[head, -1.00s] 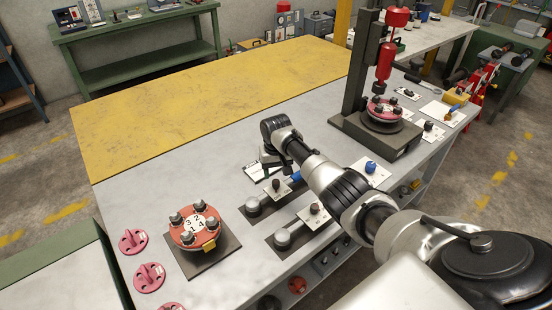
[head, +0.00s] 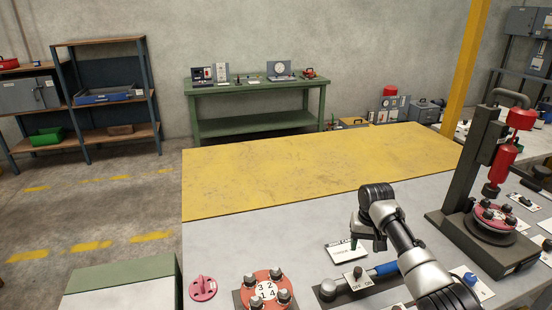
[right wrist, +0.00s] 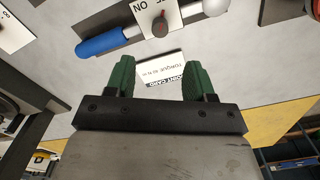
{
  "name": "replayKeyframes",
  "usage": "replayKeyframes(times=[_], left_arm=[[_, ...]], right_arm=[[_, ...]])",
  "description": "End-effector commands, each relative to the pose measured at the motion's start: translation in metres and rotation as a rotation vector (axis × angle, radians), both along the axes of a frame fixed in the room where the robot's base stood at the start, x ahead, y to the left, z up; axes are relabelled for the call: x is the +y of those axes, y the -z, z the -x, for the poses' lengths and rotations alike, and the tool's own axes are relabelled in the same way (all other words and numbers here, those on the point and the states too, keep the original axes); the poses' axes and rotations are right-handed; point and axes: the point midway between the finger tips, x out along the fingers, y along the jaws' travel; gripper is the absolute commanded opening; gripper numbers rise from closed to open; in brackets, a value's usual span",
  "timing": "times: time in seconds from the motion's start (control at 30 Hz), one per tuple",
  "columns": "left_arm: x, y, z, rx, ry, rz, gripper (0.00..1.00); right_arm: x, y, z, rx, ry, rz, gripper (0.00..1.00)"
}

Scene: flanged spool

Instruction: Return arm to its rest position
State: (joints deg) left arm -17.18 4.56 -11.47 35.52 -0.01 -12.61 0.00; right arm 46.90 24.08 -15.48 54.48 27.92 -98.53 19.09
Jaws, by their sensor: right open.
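My right arm (head: 418,258) reaches over the grey bench from the lower right. Its gripper (head: 361,240) hangs above the bench beside a white card (head: 347,252). In the right wrist view the two green fingers (right wrist: 159,80) are apart with nothing held between them. The card (right wrist: 160,72) shows beyond and between them, lying on the bench. A red flanged spool (head: 266,287), marked with numbers and carrying several bolts, sits at the bottom edge of the head view, partly cut off. My left gripper is out of view.
A press (head: 483,165) with a red flanged piece (head: 491,218) under it stands right of my arm. A blue-handled tool (head: 384,270) and an ON/OFF switch plate (head: 357,281) lie close below the gripper. The yellow mat (head: 310,165) behind is clear.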

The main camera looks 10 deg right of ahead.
Motion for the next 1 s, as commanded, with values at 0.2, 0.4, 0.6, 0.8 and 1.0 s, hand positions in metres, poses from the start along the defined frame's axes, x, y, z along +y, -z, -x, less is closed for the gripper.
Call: replayKeyframes(times=[0.2,0.4,0.6,0.8,1.0], left_arm=[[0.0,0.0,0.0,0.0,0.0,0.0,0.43],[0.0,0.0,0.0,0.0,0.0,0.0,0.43],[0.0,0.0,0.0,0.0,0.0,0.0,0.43],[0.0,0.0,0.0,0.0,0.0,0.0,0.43],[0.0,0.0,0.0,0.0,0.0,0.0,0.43]], right_arm=[[0.033,0.04,0.028,-0.009,-0.115,0.025,0.54],[0.093,0.091,0.101,-0.062,-0.314,0.045,0.54],[0.137,0.108,0.184,-0.134,-0.447,0.039,0.54],[0.162,0.095,0.26,-0.208,-0.515,0.035,0.54],[0.169,0.074,0.305,-0.251,-0.536,0.041,0.54]])
